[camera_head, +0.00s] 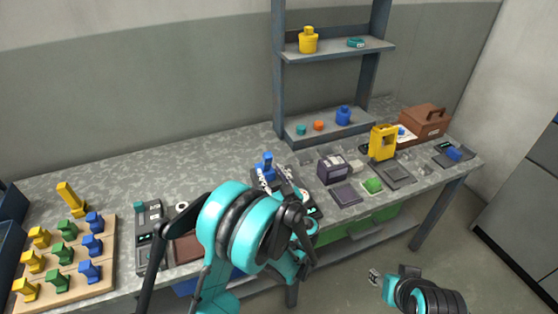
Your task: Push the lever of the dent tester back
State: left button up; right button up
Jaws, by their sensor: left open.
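My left arm reaches in from the bottom, and its teal and black links cover the middle of the bench front. My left gripper (276,178) is open, its light fingertips close to a blue upright part (267,162) on a dark device. I cannot tell whether they touch it. The dent tester and its lever are not clearly identifiable; this dark device, partly hidden by my arm, may be it. My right gripper (375,277) is low at the bottom right, off the bench; its jaws are too small to read.
A wooden board (108,262) with yellow, green and blue pieces lies at the left, beside a dark device (150,236). Right of my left gripper stand a purple-grey box (333,168), a yellow frame (383,142) and a brown toolbox (425,121). A shelf (340,50) rises behind.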

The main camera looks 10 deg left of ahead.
aim_at(268, 162)
pick_arm(q)
jog(key=shift+w+d+f+t, duration=0.2)
jog(key=shift+w+d+t, duration=0.15)
jog(key=shift+d, duration=0.2)
jog(key=b+x, duration=0.1)
jog(key=x, duration=0.6)
jog(key=shift+w+a+b, duration=0.15)
jog(key=shift+w+b, duration=0.05)
jog(key=shift+b, duration=0.2)
grip_shut()
